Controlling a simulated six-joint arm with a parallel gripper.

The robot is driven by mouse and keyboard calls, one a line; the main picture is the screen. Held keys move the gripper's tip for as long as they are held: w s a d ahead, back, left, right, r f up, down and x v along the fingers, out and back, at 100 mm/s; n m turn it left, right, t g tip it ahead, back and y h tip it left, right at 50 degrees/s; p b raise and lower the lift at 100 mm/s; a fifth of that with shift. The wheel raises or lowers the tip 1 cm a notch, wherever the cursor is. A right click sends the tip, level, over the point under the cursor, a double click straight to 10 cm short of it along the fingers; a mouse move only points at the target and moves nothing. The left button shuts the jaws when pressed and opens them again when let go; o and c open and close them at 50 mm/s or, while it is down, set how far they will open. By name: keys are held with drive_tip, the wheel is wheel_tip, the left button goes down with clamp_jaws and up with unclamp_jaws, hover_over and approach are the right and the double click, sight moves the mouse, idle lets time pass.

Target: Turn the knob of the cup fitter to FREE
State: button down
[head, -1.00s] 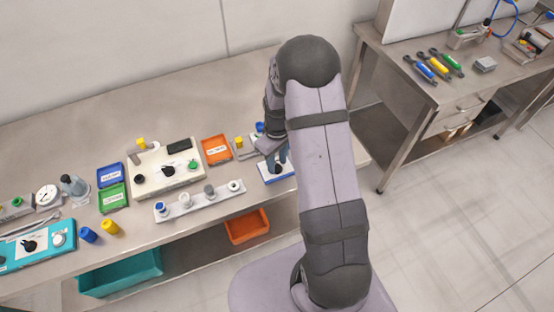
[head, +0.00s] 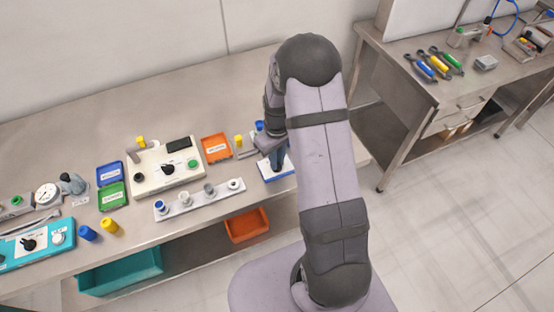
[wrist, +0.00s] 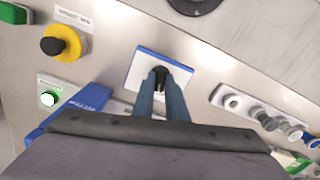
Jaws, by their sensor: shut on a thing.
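The cup fitter (wrist: 138,66) is a white plate with a blue border; it also shows partly behind my gripper in the head view (head: 266,175). Its small black knob (wrist: 160,74) stands on the plate. My gripper (wrist: 161,84) is shut on the knob, with one blue finger on each side of it. The fingers hide most of the knob and the lower part of the plate. I cannot read any mark or the knob's pointer. In the head view my gripper (head: 278,158) is at the front right of the bench.
A rail with several round fittings (head: 200,199) lies left of the plate. A cream control box (head: 150,184) and an orange tray (head: 215,147) stand behind it.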

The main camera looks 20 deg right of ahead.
drive_tip(key=m, duration=0.4)
drive_tip(key=shift+b, duration=0.35)
drive_tip(key=shift+m, duration=1.7)
drive_tip(key=shift+r, duration=0.1)
drive_tip(key=c, duration=1.8)
unclamp_jaws()
drive_tip(key=shift+o, duration=0.2)
drive_tip(key=shift+b, duration=0.3)
drive_tip(key=shift+r+b, duration=1.1)
drive_tip(key=shift+r, duration=2.55)
